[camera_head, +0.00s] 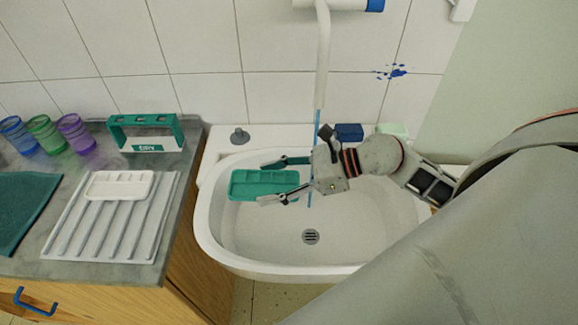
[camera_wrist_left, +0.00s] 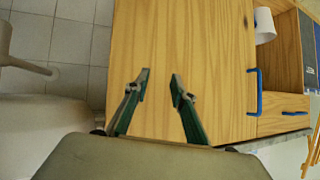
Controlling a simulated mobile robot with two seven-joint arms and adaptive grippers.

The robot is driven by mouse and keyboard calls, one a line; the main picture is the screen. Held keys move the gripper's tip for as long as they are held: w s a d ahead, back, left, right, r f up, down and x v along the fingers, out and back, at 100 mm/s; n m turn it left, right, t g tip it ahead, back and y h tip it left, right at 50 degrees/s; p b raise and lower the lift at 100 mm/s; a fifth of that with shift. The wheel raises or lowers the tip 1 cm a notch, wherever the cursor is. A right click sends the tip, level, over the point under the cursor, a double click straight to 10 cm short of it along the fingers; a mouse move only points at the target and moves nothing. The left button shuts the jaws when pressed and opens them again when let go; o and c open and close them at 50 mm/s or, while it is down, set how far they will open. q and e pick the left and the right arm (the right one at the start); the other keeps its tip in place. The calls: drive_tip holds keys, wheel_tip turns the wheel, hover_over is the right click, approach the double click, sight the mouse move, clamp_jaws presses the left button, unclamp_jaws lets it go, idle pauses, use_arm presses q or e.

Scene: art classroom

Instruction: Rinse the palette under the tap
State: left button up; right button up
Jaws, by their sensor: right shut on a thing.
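A teal palette (camera_head: 250,187) is inside the white sink (camera_head: 215,235), over its left part. My right gripper (camera_head: 264,183) is shut on it, with one finger along each long side. The white tap spout (camera_head: 322,60) hangs above the sink, and a thin blue stream of water (camera_head: 317,122) runs down from it. The stream passes at the gripper's body, to the right of the palette; part of it is hidden there. My left gripper (camera_wrist_left: 161,80) is open and empty in the left wrist view, in front of a wooden cabinet (camera_wrist_left: 185,40).
A white palette (camera_head: 118,186) lies on a ribbed drying rack (camera_head: 62,245) on the left counter. A teal towel (camera_head: 20,205) lies far left. Blue and pale green blocks (camera_head: 349,132) sit on the sink's back ledge.

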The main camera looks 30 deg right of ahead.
sight(257, 195)
idle(0.6)
